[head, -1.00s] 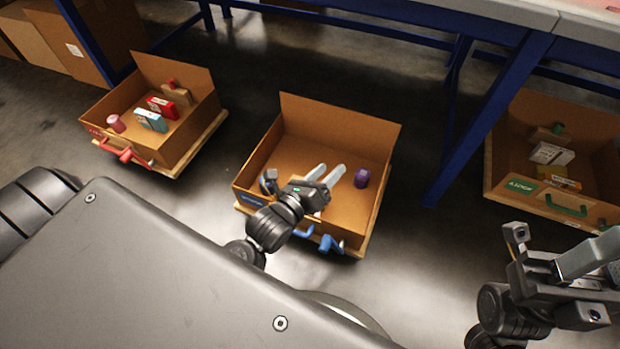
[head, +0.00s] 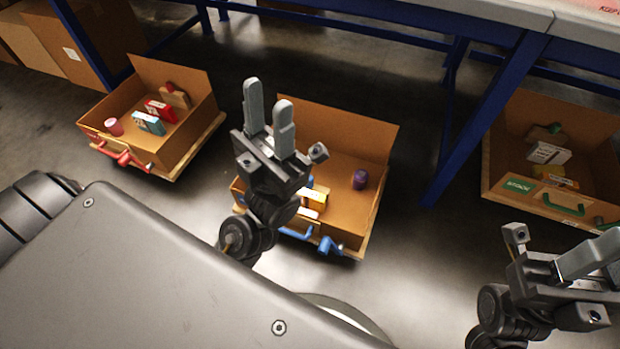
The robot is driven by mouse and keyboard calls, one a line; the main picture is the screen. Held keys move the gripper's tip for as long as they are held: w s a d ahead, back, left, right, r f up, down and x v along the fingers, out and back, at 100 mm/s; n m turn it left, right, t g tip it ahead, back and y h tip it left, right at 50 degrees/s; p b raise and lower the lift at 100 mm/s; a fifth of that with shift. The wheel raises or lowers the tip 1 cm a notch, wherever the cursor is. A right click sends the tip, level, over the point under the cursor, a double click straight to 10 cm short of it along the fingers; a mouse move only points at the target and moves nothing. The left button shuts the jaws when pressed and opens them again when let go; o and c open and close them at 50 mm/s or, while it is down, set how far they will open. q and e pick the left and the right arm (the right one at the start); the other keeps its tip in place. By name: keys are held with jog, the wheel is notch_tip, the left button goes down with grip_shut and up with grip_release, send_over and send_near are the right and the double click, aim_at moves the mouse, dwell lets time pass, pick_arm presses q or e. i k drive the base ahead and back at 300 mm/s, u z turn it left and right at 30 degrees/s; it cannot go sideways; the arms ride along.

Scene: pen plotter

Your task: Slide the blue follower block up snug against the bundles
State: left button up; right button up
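The middle cardboard box (head: 345,150) has blue handles on its near side. Inside it, a purple cylinder (head: 360,179) stands at the right and a yellow-and-white pack (head: 318,198) shows near the front. A small blue piece (head: 309,183) shows beside my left gripper; I cannot tell whether it belongs to the blue follower block, which is otherwise hidden. My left gripper (head: 269,112) is raised in front of the box's left part, with its two fingers apart and nothing between them. My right gripper (head: 585,258) is at the right edge, partly cut off, and its opening is unclear.
A box with red handles (head: 190,140) stands at the left and a box with green handles (head: 560,195) at the right, each with small packs. A blue table leg (head: 485,120) stands between the middle and right boxes. Dark floor is bare between the boxes.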

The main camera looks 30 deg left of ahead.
aim_at(324, 191)
jog(key=k, duration=1.2)
jog(key=u, duration=0.7)
jog(key=i, duration=0.95)
jog(key=z, duration=0.45)
jog(key=i, duration=0.55)
jog(key=z, duration=0.55)
